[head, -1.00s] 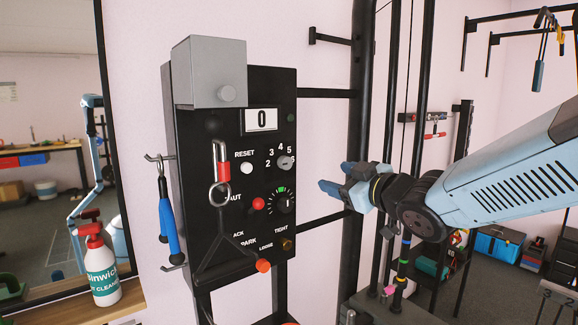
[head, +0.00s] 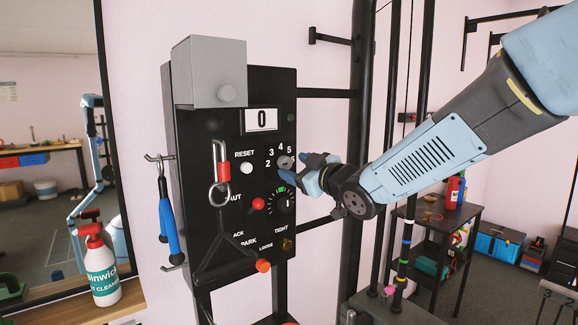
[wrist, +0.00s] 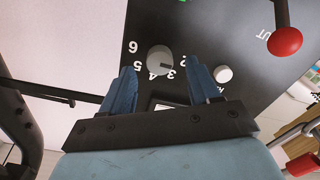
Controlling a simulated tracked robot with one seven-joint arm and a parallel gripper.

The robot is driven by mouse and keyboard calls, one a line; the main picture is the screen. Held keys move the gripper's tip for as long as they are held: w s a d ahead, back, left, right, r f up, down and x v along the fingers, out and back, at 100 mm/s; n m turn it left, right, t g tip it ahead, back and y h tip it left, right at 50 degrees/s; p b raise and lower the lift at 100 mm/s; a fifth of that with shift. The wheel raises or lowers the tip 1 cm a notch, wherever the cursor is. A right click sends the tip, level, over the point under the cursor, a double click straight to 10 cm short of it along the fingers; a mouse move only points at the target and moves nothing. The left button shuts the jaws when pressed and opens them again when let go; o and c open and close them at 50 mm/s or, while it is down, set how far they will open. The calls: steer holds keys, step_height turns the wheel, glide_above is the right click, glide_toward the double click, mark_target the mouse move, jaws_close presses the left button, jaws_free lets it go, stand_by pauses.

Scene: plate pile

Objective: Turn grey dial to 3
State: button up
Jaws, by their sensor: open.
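The grey dial (head: 286,162) is a round knob on the black panel, with printed numbers around it. It also shows in the wrist view (wrist: 158,59), where a dark mark lies on its face near the 3; its exact setting is too small to tell. My gripper (head: 296,173) is at the right of the dial in the head view, its blue fingers close to the panel. In the wrist view the gripper (wrist: 162,72) is open, with the dial between and beyond the fingertips. I cannot tell whether they touch it. The 6 is hidden in the head view.
A white reset button (head: 246,169), a red ball knob (head: 258,203) and a black dial (head: 283,201) sit close by on the panel (head: 216,150). A grey box (head: 209,72) juts out above. Black upright bars (head: 362,90) stand to the right.

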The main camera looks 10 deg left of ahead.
mark_target(288, 164)
steer(key=shift+x, duration=1.75)
steer(key=c, duration=1)
